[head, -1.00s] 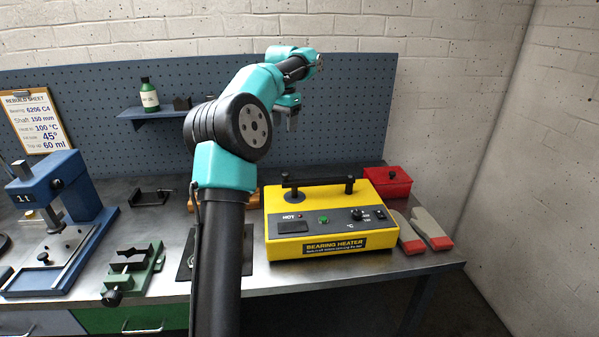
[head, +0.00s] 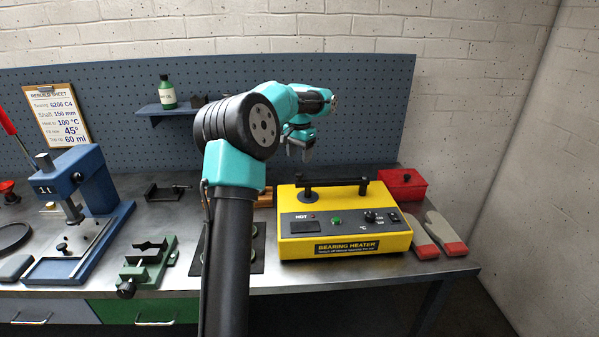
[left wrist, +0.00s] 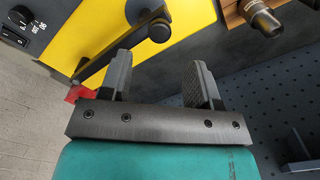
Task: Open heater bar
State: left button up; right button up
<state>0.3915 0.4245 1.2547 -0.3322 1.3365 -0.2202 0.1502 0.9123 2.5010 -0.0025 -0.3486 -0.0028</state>
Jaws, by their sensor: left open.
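The yellow bearing heater (head: 343,244) stands on the bench right of centre, with a dark panel of knobs and buttons on top. Its black heater bar (head: 334,182) lies across the top at the back, over two posts. My left gripper (head: 301,150) is above and behind the heater, pointing down. In the left wrist view the gripper's two jaws (left wrist: 157,80) are apart with nothing between them. The bar (left wrist: 118,45) and the yellow heater top (left wrist: 100,18) show beyond the jaws, apart from them. My right gripper is not in view.
A red box (head: 403,188) and grey-and-red gloves (head: 440,232) lie right of the heater. A blue press (head: 83,185) and green vise (head: 146,262) stand left. A blue pegboard (head: 365,110) with a shelf (head: 165,110) rises behind.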

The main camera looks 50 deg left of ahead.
aim_at(299, 173)
pick_arm(q)
notch_tip(299, 173, down, 7)
jog(key=shift+r, duration=0.1)
jog(key=shift+c, duration=0.3)
grip_shut()
dwell(0.5)
